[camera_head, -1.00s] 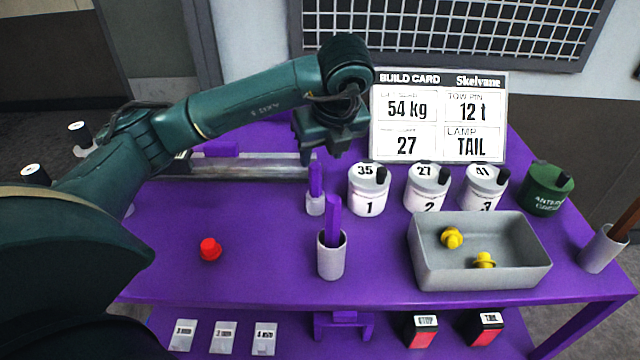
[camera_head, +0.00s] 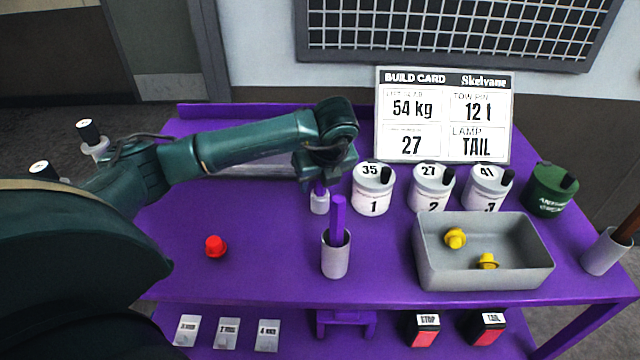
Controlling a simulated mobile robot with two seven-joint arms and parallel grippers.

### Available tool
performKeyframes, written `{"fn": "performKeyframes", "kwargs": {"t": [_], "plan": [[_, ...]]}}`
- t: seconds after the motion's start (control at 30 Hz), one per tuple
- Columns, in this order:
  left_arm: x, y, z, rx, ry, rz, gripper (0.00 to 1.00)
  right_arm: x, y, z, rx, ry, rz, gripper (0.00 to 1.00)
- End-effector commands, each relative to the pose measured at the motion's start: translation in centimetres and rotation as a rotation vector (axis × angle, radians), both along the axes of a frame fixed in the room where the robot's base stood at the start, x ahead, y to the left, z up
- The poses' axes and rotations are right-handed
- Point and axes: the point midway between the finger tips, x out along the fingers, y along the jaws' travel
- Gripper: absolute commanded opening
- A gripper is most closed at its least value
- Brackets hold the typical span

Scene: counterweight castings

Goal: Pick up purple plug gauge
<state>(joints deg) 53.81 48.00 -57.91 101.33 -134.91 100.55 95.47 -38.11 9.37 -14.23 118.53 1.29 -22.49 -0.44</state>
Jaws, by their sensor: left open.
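The front purple piece (camera_head: 338,217) stands in a larger white cup (camera_head: 336,260). My right gripper is not in view.
White lidded pots (camera_head: 372,190) stand just right of my left gripper, with a green pot (camera_head: 549,190) beyond. A grey bin (camera_head: 483,275) holds yellow parts. A red knob (camera_head: 215,247) lies at left. The build card (camera_head: 443,115) stands behind.

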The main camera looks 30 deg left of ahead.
Motion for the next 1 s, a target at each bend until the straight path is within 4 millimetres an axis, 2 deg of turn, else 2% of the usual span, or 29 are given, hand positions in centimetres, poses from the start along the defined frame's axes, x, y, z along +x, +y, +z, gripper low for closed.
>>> {"fn": "performKeyframes", "kwargs": {"t": [0.07,0.6,0.87,1.0], "plan": [[0.0,0.0,0.0,0.0,0.0,0.0,0.46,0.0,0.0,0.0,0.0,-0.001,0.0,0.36],[-0.1,-0.1,0.0,-0.001,0.002,-0.001,0.01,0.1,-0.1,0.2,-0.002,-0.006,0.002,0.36],[-0.1,-0.1,0.2,-0.002,0.002,-0.002,0.01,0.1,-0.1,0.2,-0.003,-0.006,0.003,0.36],[0.0,-0.2,1.8,-0.003,0.0,-0.004,0.01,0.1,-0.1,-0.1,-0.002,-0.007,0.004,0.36]]}}
